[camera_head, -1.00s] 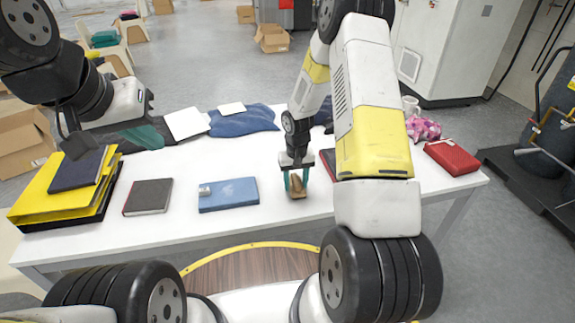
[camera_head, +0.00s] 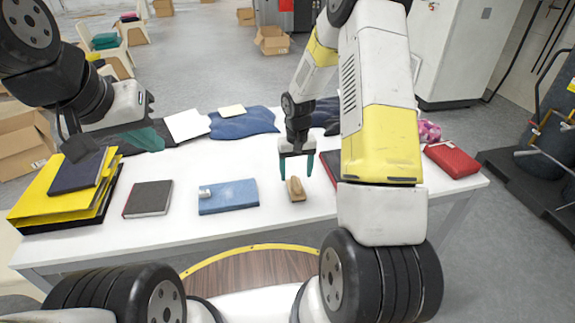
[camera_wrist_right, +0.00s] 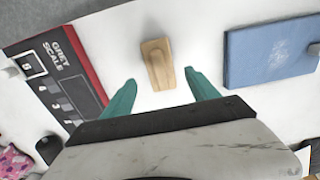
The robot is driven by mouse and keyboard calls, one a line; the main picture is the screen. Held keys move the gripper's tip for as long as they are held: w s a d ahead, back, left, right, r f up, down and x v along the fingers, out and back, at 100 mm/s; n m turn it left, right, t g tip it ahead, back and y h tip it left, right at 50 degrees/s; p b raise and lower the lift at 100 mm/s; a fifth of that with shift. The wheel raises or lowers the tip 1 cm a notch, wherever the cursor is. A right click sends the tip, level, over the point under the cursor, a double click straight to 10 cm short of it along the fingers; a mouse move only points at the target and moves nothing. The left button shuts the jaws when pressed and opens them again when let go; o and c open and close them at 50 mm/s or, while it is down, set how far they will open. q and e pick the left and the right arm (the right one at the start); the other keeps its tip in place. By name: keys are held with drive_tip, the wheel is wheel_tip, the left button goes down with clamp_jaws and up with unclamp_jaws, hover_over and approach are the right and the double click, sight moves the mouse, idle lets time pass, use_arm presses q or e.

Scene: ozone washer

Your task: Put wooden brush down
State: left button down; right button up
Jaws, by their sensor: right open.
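The wooden brush (camera_head: 296,190) rests on the white table, right of the blue book. My right gripper (camera_head: 296,172) is open and empty just above and behind it, with its teal fingers apart. In the right wrist view the brush (camera_wrist_right: 157,64) lies beyond the two open fingertips (camera_wrist_right: 160,86), and neither finger touches it.
The blue book (camera_head: 229,196) with a small pale object on it lies left of the brush. A grey book (camera_head: 148,199) and yellow binders (camera_head: 38,190) are further left. A grey-scale card (camera_wrist_right: 62,75) lies on the brush's other side. A red book (camera_head: 452,159) is at the right.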

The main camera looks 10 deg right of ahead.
wheel_tip(320, 180, up, 6)
wheel_tip(320, 180, up, 9)
drive_tip(key=t, duration=0.1)
hover_over(296, 182)
drive_tip(key=s, duration=0.3)
drive_tip(key=s+r+t, duration=0.2)
drive_tip(key=s+r, duration=0.5)
drive_tip(key=r, duration=0.3)
drive_tip(key=s+a+r+t+y, duration=0.1)
drive_tip(key=s+r, duration=0.2)
drive_tip(key=s, duration=0.4)
drive_tip(key=s+a+r+t+y, duration=0.1)
drive_tip(key=s+r+t, duration=0.1)
drive_tip(key=s+r, duration=0.2)
drive_tip(key=s, duration=0.3)
drive_tip(key=shift+s+r, duration=0.15)
drive_tip(key=shift+r, duration=0.05)
drive_tip(key=shift+o, duration=0.4)
